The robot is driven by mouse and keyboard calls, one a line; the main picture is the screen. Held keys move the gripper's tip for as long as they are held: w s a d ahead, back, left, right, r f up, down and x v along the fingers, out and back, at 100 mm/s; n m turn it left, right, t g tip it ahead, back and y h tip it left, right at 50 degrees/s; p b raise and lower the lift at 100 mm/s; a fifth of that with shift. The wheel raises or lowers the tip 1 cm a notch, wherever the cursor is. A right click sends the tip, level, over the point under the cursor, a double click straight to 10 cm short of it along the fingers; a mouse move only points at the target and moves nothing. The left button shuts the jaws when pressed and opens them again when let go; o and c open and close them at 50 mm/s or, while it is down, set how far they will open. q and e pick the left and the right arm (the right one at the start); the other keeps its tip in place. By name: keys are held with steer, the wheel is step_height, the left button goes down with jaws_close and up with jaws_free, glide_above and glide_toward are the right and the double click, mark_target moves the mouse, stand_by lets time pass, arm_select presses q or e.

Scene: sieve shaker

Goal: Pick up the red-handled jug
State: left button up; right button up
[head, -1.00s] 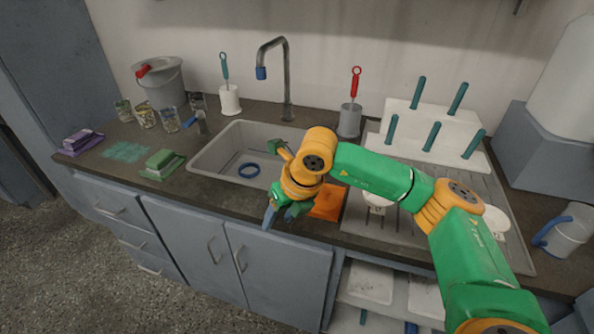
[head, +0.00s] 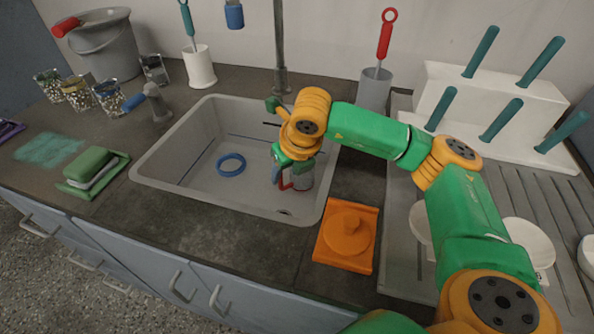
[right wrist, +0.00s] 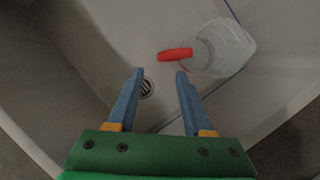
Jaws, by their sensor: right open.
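The jug (right wrist: 228,48), clear with a red handle (right wrist: 175,54), is in the sink basin (head: 205,185). In the head view the jug (head: 303,180) is partly hidden behind my right gripper (head: 281,177). In the right wrist view my right gripper (right wrist: 159,73) is open, with its two blue fingers apart and nothing between them. The red handle lies just beyond the fingertips, nearer the right finger. I cannot tell whether they touch. My left gripper is not in view.
The tap (head: 280,50) stands behind the sink. A blue ring (head: 231,164) lies in the basin, and the drain (right wrist: 146,88) is near the fingers. An orange block (head: 345,252) sits right of the sink. A white rack with teal handles (head: 455,100) stands at right.

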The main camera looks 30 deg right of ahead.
mark_target(282, 178)
steer(key=x, duration=0.5)
steer(key=shift+w+f, duration=0.2)
steer(key=shift+w, duration=0.2)
jaws_close()
steer(key=shift+r, duration=0.1)
stand_by(0.8)
